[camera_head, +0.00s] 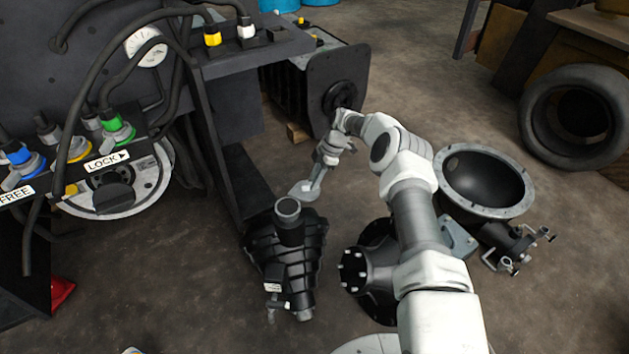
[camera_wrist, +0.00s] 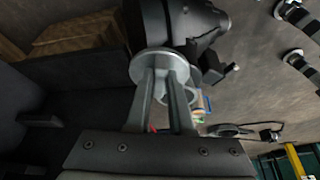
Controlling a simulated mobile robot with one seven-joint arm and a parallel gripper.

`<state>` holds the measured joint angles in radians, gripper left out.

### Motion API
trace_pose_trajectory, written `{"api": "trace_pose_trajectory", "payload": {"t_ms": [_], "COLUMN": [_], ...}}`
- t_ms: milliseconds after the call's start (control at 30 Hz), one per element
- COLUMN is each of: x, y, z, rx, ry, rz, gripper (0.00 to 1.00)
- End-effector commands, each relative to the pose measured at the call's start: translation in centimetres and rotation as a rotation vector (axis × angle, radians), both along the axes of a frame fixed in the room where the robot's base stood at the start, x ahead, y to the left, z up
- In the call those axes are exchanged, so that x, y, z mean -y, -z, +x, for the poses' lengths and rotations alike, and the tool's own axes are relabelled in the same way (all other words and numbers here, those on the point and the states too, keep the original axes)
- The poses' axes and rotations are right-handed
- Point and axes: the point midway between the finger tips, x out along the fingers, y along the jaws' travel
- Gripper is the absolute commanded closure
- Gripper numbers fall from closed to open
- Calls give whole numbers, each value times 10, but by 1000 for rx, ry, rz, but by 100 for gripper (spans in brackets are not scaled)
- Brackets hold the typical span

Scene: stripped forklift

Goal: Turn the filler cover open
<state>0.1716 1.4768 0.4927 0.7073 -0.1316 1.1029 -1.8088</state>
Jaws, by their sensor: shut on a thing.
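The grey, round, flat filler cover (camera_head: 301,191) shows in the head view just above and right of the short filler neck (camera_head: 288,207), which rises from a black ribbed housing (camera_head: 285,246). The neck's round top rim is in view, and the cover is off to its side. My gripper (camera_head: 314,181) is shut on the cover, reaching it from above right. In the wrist view the cover (camera_wrist: 157,60) is a pale disc at the tips of my gripper (camera_wrist: 162,78). Whether the cover still joins the neck cannot be told.
A dark upright frame (camera_head: 222,160) stands left of the housing. A black flanged part (camera_head: 365,270) lies to its right, with a large black bowl (camera_head: 484,182) beyond. A tyre (camera_head: 577,117) stands at the far right. The floor in front of the housing is mostly clear.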

Motion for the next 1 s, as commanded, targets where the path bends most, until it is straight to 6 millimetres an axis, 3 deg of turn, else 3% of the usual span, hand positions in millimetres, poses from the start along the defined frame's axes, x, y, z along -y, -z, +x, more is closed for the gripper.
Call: {"api": "trace_pose_trajectory", "payload": {"t_ms": [233, 267, 400, 767, 1000], "x": [1, 1, 1, 1, 16], "y": [2, 1, 1, -4, -43], "z": [0, 0, 0, 1, 5], "rx": [1, 1, 2, 2, 5], "ry": [-1, -1, -1, 1, 3], "rz": [-3, -3, -2, 0, -1], "gripper": [100, 75, 50, 50, 50]}}
